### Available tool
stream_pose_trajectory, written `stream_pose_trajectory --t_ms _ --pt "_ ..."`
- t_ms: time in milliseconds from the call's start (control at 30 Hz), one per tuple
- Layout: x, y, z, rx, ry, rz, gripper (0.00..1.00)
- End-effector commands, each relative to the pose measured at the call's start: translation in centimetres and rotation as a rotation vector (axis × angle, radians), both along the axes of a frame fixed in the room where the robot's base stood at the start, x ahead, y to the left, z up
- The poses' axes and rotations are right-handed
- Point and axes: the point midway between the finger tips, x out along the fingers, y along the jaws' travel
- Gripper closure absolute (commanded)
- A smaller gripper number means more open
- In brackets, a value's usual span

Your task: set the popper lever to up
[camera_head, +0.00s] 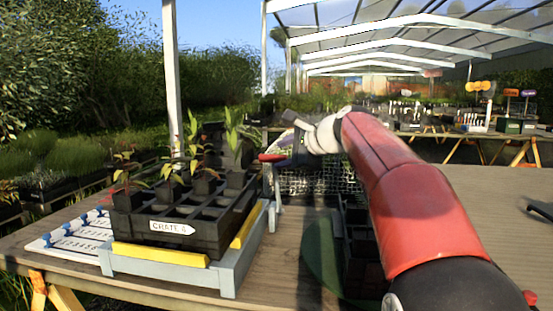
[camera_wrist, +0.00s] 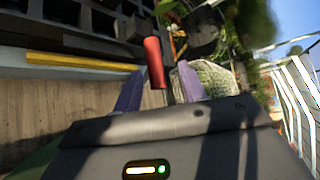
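The popper lever shows as a red handle (camera_head: 271,157) on a pale grey post beside the crate stand in the head view. In the wrist view the red handle (camera_wrist: 154,62) lies in the gap between my two fingers. My gripper (camera_wrist: 158,86) is open, with clear space on either side of the handle. In the head view my gripper (camera_head: 288,150) is close to the handle, partly hidden by my wrist. I cannot tell if a finger touches it.
A black crate (camera_head: 166,238) labelled CRATE 4, holding potted seedlings, sits in a grey stand (camera_head: 170,272) with yellow strips. A white numbered board (camera_head: 72,238) lies left. A wire mesh basket (camera_head: 308,182) stands behind the lever. A dark tray (camera_head: 357,240) is partly hidden by my arm.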

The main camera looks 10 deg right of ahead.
Motion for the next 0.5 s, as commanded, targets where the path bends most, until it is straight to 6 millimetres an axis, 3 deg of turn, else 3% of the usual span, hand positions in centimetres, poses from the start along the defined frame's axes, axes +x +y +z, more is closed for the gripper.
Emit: stream_pose_trajectory --t_ms 200,500 --pt "-2.4 -1.4 1.1 0.001 0.000 -0.001 0.59" --pt "-2.9 -1.7 1.4 0.001 0.001 0.001 0.59"
